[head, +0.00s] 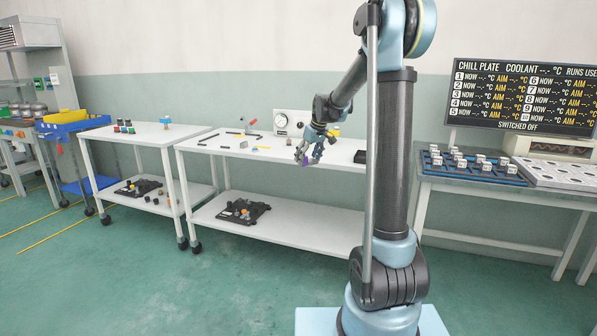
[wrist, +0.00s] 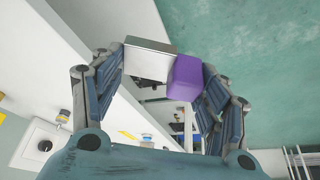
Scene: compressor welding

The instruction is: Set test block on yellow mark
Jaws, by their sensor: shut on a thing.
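My gripper (wrist: 165,75) is shut around a purple block (wrist: 185,78) and a pale metal-topped box shape (wrist: 148,60) beside it. The purple block touches the right finger side; I cannot tell whether the box shape is part of the same piece. In the head view my gripper (head: 308,155) hangs in front of the middle white table (head: 215,146), with a bit of purple (head: 306,161) between its fingers.
A white box with a dial (head: 291,122) stands at the table's back. Small dark and red parts lie nearby. The left white table (head: 150,132) holds several small coloured parts. On the right, a blue tray (head: 470,168) holds several pale blocks under a switched-off display (head: 522,95).

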